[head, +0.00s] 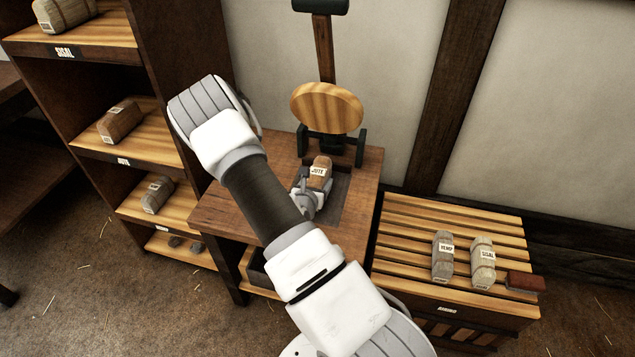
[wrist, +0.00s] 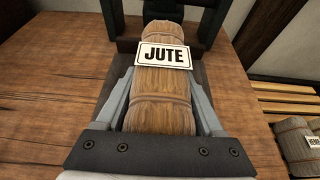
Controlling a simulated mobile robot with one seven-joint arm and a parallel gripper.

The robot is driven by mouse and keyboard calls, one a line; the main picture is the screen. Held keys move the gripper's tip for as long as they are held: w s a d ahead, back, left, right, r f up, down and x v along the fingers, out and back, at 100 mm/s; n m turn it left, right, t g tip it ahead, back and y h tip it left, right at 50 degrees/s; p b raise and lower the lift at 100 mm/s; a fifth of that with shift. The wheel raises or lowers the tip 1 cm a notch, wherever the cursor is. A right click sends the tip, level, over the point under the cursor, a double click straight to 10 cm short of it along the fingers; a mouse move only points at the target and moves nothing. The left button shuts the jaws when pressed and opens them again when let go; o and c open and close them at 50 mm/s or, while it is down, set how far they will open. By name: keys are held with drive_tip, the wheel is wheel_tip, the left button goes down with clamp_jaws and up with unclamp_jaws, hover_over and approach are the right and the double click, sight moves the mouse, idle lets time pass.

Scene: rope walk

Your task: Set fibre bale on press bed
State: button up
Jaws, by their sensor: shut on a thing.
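A brown fibre bale with a JUTE label (head: 320,171) is at the dark press bed (head: 341,197) on the wooden press table. My gripper (head: 312,186) is shut on this bale from the near side. In the wrist view the jute bale (wrist: 163,100) lies lengthwise between the two grey fingers (wrist: 163,108), label up. The dark bed (wrist: 125,65) shows under and beyond it. I cannot tell whether the bale's underside touches the bed. A round wooden press plate (head: 327,107) stands tilted up behind the bed on a dark frame.
A shelf unit (head: 75,155) at left holds labelled bales on several levels. A slatted bench (head: 420,232) at right bears a HEMP bale (head: 442,256), a SISAL bale (head: 483,262) and a reddish block (head: 525,282). The press table's left top (head: 225,208) is clear.

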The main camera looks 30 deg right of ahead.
drive_tip(key=o, duration=1.5)
drive_tip(key=shift+f, duration=0.1)
drive_tip(key=shift+s+a+r, duration=0.1)
drive_tip(key=shift+a+r, duration=0.1)
drive_tip(key=shift+r, duration=0.15)
drive_tip(key=p+v, duration=0.3)
drive_tip(key=v, duration=0.8)
drive_tip(key=shift+s+a, duration=0.1)
drive_tip(key=s+d+r+m+g+h, duration=0.15)
drive_tip(key=s+r+m+g, duration=0.3)
drive_tip(key=r+m, duration=0.45)
drive_tip(key=s+d+r+m+g+h, duration=0.15)
drive_tip(key=s+r+m+g, duration=0.4)
drive_tip(key=r, duration=0.55)
drive_tip(key=s+a+r+m+t+y, duration=0.2)
drive_tip(key=s+a+r+m+y, duration=0.1)
drive_tip(key=a, duration=0.3)
drive_tip(key=s+a+r+m+t+y, duration=0.2)
drive_tip(key=a+r+m+y, duration=0.3)
drive_tip(key=a, duration=0.1)
drive_tip(key=s+a+r+m+t+y, duration=0.2)
drive_tip(key=s+a+r+m+y, duration=0.1)
drive_tip(key=a, duration=0.4)
drive_tip(key=shift+s+a+r+m+t+y, duration=0.15)
drive_tip(key=shift+r+m+y, duration=0.1)
drive_tip(key=shift+y, duration=0.25)
drive_tip(key=shift+s+r+m+t+y, duration=0.15)
drive_tip(key=shift+r+m+y, duration=0.1)
drive_tip(key=shift+y, duration=0.25)
drive_tip(key=shift+r, duration=0.15)
